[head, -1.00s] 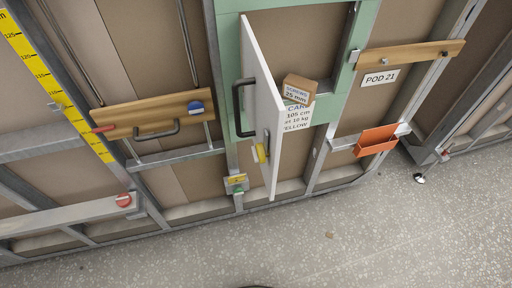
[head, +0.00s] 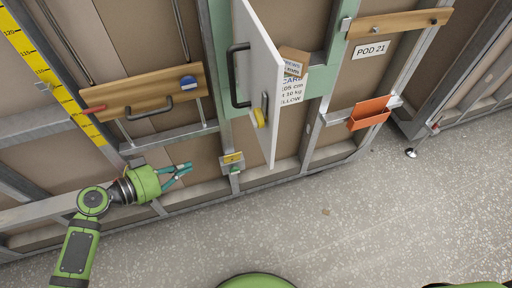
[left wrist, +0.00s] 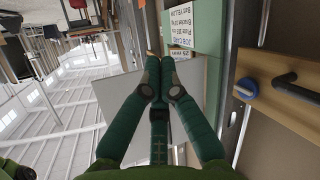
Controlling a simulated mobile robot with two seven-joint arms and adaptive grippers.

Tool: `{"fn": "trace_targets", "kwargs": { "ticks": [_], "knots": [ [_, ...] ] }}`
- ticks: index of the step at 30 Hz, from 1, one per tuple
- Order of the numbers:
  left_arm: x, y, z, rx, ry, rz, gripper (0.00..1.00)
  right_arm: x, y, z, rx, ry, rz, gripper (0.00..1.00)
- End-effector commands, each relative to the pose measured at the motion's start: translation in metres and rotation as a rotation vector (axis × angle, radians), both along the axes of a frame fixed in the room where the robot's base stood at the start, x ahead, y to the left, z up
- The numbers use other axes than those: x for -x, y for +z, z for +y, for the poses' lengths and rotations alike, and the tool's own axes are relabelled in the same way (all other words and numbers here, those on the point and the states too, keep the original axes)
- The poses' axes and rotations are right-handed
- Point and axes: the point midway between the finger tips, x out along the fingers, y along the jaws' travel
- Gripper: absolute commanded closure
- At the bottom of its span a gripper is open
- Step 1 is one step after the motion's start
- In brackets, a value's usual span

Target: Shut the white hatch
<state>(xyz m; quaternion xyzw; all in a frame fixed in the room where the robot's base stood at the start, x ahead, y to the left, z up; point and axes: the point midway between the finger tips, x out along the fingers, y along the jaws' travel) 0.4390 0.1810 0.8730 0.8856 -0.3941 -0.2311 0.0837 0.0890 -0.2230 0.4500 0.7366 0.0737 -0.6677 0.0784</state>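The white hatch (head: 262,75) stands open, swung out from the green frame (head: 219,60) in the head view. A dark bar handle (head: 233,78) is on its left face, and a yellow piece (head: 259,117) shows low on it. My left gripper (head: 190,168) is in front of the wall, to the left of and below the hatch, apart from it and empty. In the left wrist view its green fingers (left wrist: 160,58) come together at the tips, with a pale panel, likely the hatch (left wrist: 118,92), behind them. My right gripper is not in view.
A small carton (head: 294,57) sits in the hatch opening above a printed card (head: 293,92). A wooden board with a dark handle (head: 150,92) and blue knob (head: 188,82) is left of the frame. An orange tray (head: 370,114) is at right. The speckled floor (head: 330,230) is mostly clear.

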Motion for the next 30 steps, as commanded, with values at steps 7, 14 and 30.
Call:
{"fn": "trace_targets", "kwargs": {
  "ticks": [7, 14, 30],
  "knots": [
    [0.058, 0.155, -0.050, 0.124, -0.381, -0.407, 1.00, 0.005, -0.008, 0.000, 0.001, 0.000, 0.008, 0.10],
    [0.074, 0.182, -0.066, 0.150, -0.456, -0.482, 1.00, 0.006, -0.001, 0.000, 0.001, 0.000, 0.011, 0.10],
    [0.045, 0.186, -0.166, 0.153, -0.450, -0.476, 1.00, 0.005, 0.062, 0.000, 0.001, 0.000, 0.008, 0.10]
  ]
}}
